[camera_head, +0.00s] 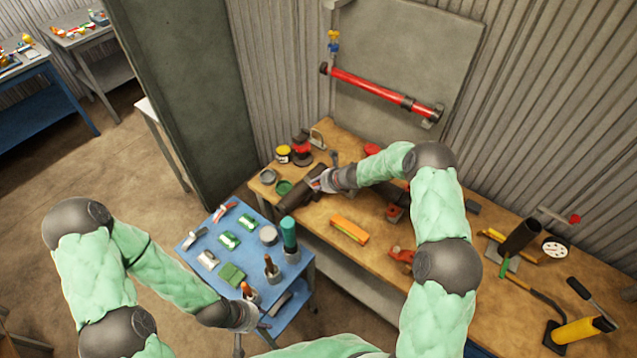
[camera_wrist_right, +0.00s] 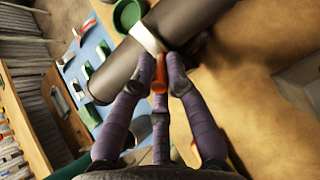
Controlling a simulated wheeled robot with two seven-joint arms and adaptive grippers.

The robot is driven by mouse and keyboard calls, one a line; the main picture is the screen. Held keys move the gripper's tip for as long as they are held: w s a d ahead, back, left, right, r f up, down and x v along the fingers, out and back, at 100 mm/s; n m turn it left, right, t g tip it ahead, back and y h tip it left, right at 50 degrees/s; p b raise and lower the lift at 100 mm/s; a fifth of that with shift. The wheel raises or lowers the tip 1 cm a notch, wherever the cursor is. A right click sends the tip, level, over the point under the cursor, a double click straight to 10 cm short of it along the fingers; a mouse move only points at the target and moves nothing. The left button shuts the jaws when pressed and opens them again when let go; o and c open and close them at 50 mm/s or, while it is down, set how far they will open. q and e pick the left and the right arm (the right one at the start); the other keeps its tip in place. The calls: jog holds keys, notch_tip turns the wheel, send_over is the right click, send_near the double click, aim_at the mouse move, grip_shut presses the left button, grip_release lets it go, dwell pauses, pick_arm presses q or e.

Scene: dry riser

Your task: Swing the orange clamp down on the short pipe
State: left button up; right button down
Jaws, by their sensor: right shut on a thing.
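The short pipe (camera_head: 298,193) is a dark grey cylinder lying at the left part of the wooden bench. In the right wrist view the pipe (camera_wrist_right: 180,22) runs diagonally, with a pale band (camera_wrist_right: 147,37) around it. The orange clamp (camera_wrist_right: 159,84) shows as a small orange piece between my fingers, close against the pipe; much of it is hidden. My right gripper (camera_wrist_right: 160,72) is shut on the orange clamp beside the pipe; it also shows in the head view (camera_head: 318,182). My left gripper (camera_head: 256,327) is low beside the blue cart, and its finger opening is unclear.
The blue cart (camera_head: 213,243) holds green parts, bottles and tools. An orange block (camera_head: 349,229) and a red clamp-like part (camera_head: 402,256) lie on the bench (camera_head: 330,211). Small tins stand behind the pipe. A red pipe (camera_head: 375,87) runs along the back wall.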

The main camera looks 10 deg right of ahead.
jog(key=shift+w+d+r, duration=0.25)
jog(key=shift+w+r, duration=0.1)
jog(key=shift+r, duration=0.1)
jog(key=c, duration=1.3)
grip_release()
jog(key=shift+f, duration=0.1)
jog(key=shift+a+f, duration=0.1)
jog(key=shift+f, duration=0.05)
jog(key=shift+s, duration=0.2)
jog(key=v, duration=1.2)
jog(key=shift+f, duration=0.15)
